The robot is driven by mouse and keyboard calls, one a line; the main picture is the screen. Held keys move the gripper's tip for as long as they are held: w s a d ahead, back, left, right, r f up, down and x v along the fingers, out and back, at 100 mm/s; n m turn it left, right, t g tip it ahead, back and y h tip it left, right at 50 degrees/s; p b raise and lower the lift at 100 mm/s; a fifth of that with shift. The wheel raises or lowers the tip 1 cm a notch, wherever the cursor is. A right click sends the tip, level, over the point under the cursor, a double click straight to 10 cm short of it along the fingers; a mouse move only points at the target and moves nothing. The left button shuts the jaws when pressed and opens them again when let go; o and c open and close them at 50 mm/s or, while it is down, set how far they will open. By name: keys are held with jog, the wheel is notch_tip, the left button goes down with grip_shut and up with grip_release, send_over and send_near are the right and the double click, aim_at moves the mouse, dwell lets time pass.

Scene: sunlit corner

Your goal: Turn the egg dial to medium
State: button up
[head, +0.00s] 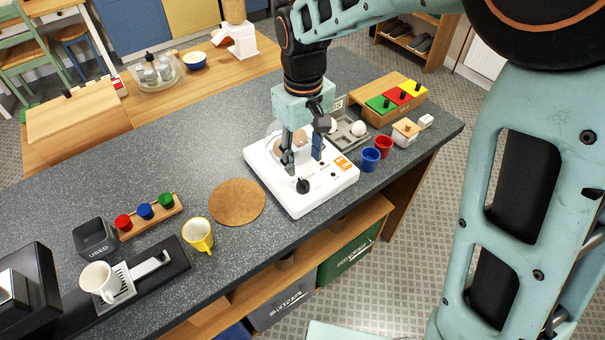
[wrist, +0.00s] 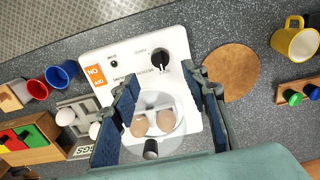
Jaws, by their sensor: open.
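The white egg cooker (head: 330,185) stands on the grey counter, with its black egg dial (head: 302,186) on the front part of its top. The dial also shows in the wrist view (wrist: 159,61); small lettering surrounds it, too small to read surely, and its exact setting is unclear. Brown eggs (wrist: 166,120) sit under a clear, black-knobbed lid (wrist: 150,150) behind the dial. My gripper (head: 303,163) is open and empty above the cooker, pointing down. In the wrist view its fingers (wrist: 163,83) straddle the eggs, with the dial beyond the tips, apparently untouched.
An orange ON label (wrist: 95,76) is on the cooker. A blue cup (head: 370,158), a red cup (head: 383,147) and a grey egg tray (head: 342,141) stand to the right. A round brown mat (head: 237,202) and yellow mug (head: 198,235) lie left. The counter before the mat is bare.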

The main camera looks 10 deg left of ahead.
aim_at(303, 181)
notch_tip(303, 181, down, 8)
jog(key=shift+f, duration=0.2)
grip_shut()
dwell(0.4)
